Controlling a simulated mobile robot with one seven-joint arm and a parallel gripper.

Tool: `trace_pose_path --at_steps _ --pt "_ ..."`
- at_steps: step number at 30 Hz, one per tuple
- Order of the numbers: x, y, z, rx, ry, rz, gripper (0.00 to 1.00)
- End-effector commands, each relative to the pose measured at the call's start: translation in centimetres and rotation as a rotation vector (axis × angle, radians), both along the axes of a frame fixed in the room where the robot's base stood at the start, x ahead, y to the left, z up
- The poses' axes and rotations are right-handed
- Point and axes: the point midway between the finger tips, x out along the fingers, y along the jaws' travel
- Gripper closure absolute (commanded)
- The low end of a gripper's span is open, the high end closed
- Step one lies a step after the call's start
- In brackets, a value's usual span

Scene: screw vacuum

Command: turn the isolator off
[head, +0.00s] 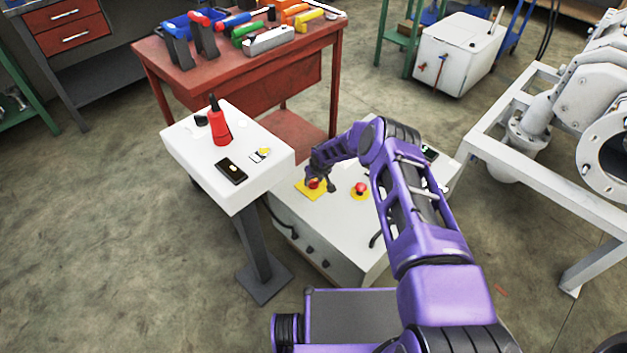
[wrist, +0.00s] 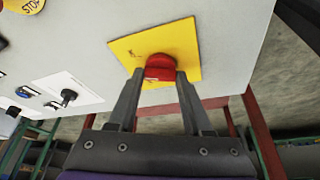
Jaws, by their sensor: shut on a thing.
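The isolator is a red knob (wrist: 160,68) on a square yellow plate (wrist: 188,45) set in a pale panel. In the head view the yellow plate (head: 311,191) lies on top of the light grey cabinet (head: 330,226), with the red knob (head: 314,183) at its middle. My gripper (wrist: 158,78) is shut on the red knob, one finger on each side of it. In the head view my gripper (head: 319,183) reaches down over the plate and partly hides it. The knob's exact turn angle is hard to read.
A red emergency button (head: 361,188) on a yellow base sits right of the isolator. A red workbench (head: 270,68) with tools stands behind. A white metal frame (head: 495,115) is at right.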

Motion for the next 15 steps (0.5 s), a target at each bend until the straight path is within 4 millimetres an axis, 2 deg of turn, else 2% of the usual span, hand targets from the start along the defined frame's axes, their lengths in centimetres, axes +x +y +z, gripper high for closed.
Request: trace_pose_path --at_steps 15 --pt "0.15 -0.24 -0.11 0.003 0.003 0.487 1.0"
